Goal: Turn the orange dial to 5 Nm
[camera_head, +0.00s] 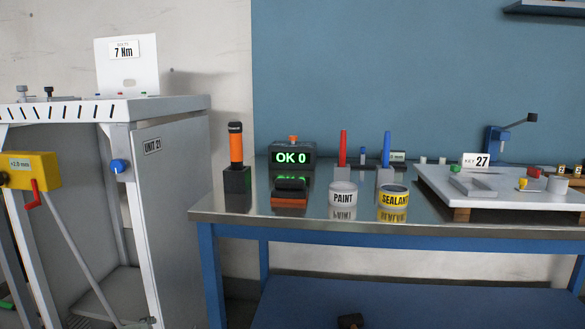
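An upright tool with an orange middle (236,150) and dark ends stands in a dark grey block (237,182) at the left of the steel bench. A small orange knob (293,138) sits on top of a dark display box (274,158) that reads "OK 0" in green. I cannot tell which of these orange parts is the dial, and no scale or pointer is readable. Neither of my grippers is clearly in view.
On the bench (240,217) stand PAINT (343,197) and SEALANT (393,199) tins, and red (342,148) and blue (386,149) upright tools. A white board (450,190) fills the right. The cabinet (175,200) stands left. A dark thing (350,320) shows low down.

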